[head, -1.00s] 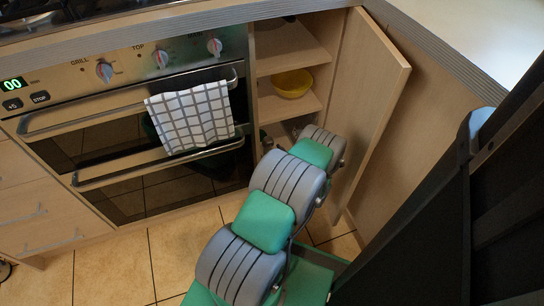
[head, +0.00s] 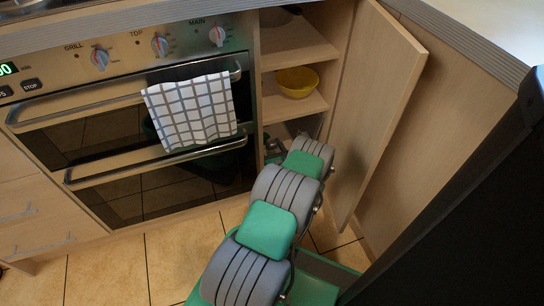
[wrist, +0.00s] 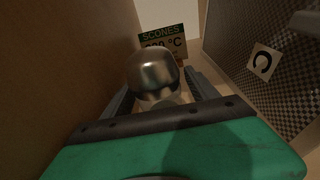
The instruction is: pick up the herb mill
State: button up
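In the wrist view, a rounded, shiny metal cap (wrist: 153,74) on a paler, clear-looking lower part stands upright; I take this to be the herb mill. My gripper (wrist: 160,82) has a dark finger on each side of it, and the fingers look apart, with a gap showing at the right. The mill's lower part is mostly hidden behind my gripper's body. In the head view, my arm reaches into the lower part of the open cupboard (head: 297,52), and the mill cannot be made out there.
A card reading SCONES (wrist: 164,40) stands behind the mill. A dark woven-looking surface with a marked white tag (wrist: 263,62) is close on the right; a brown wall is close on the left. A yellow bowl (head: 297,82) sits on the shelf above. The cupboard door (head: 376,115) stands open, right of my arm.

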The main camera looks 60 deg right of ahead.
grip_shut()
dwell(0.5)
jog(key=shift+r, duration=0.15)
